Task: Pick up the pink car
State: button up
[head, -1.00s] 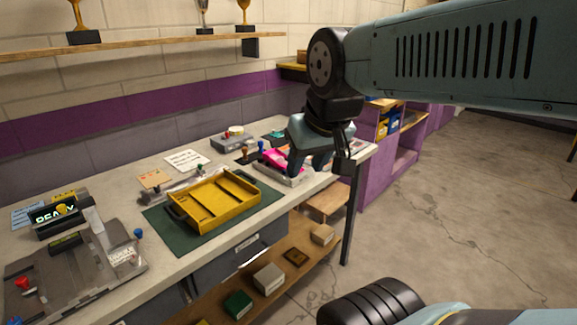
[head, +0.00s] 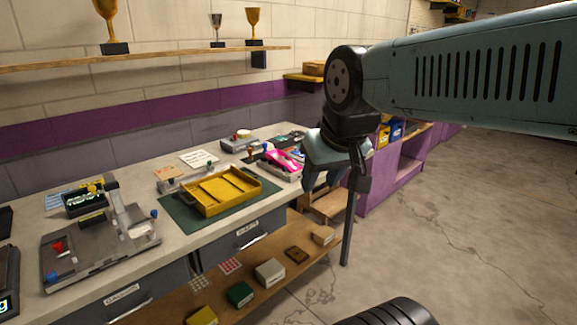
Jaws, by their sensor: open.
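The pink car (head: 284,159) sits at the far right part of the workbench, on or in a light grey holder (head: 283,172). My gripper (head: 322,184) hangs just to the right of the car and nearer to me, around the bench's right front edge. Its fingers point down and it is open, with nothing seen between the fingers. The gripper overlaps the right end of the holder in the picture, so that part is hidden. The gap between gripper and car cannot be judged exactly.
A yellow tray (head: 247,188) lies on a green mat (head: 183,216) mid-bench. A grey device with a red knob (head: 100,247) stands at the left. A lower shelf (head: 262,293) holds small boxes. The floor (head: 450,220) at right is clear.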

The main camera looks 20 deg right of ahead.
aim_at(276, 157)
jog(key=u, duration=0.2)
jog(key=i, duration=0.9)
jog(key=z, duration=0.1)
